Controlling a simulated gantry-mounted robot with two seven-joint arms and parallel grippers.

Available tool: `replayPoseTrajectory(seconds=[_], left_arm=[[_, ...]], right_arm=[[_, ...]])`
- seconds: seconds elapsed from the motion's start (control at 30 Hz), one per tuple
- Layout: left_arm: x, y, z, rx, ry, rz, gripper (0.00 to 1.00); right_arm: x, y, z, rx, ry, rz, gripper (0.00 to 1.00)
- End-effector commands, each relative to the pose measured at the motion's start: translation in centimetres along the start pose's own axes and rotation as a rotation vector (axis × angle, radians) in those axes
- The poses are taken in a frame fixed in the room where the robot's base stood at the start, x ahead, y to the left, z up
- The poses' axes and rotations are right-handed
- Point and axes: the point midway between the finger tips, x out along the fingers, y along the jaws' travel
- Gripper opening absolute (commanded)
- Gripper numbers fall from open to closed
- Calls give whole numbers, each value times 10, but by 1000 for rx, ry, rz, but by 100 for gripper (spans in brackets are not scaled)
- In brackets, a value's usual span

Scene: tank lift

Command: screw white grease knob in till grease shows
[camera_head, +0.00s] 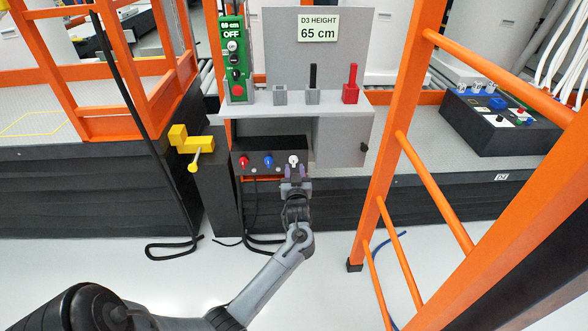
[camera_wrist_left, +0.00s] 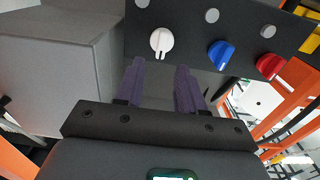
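The white grease knob (camera_head: 293,160) is on the dark front panel (camera_head: 262,150) of a grey control box, right of a blue and a red knob. In the left wrist view the white knob (camera_wrist_left: 162,41) stands just beyond the fingertips. My left gripper (camera_head: 296,172) is in front of it, pointed at the panel. In the wrist view its two purple fingers (camera_wrist_left: 160,72) are apart with nothing visible between them; the knob lies roughly in line with the gap. No grease can be made out. My right gripper is in neither view.
The blue knob (camera_head: 268,161) and red knob (camera_head: 244,162) sit close to the left. Above are levers, a green switch box (camera_head: 236,60) and a "65 cm" sign (camera_head: 318,28). A yellow handle (camera_head: 190,143) juts out at left. An orange ladder-like frame (camera_head: 400,150) stands at right.

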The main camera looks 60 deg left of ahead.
Motion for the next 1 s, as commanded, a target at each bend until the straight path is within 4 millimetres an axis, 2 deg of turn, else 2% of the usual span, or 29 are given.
replayPoseTrajectory(seconds=[0.1, 0.3, 0.7, 0.73, 0.9, 0.97, 1.0], left_arm=[[18, 0, 3, 1, 1, -1, 38], [36, 0, 2, 1, 0, 0, 38], [42, 0, 0, 0, -1, 0, 38], [42, 0, 0, 0, -1, 0, 37], [42, 0, 0, 0, -1, 0, 11], [42, 0, 0, 0, -1, 0, 2], [42, 0, 0, 0, -1, 0, 0]], right_arm=[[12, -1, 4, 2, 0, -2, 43], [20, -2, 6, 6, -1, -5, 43], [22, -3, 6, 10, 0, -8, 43], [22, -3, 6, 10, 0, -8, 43], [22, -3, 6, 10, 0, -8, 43], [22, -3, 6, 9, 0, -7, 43], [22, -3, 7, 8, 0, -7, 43]])
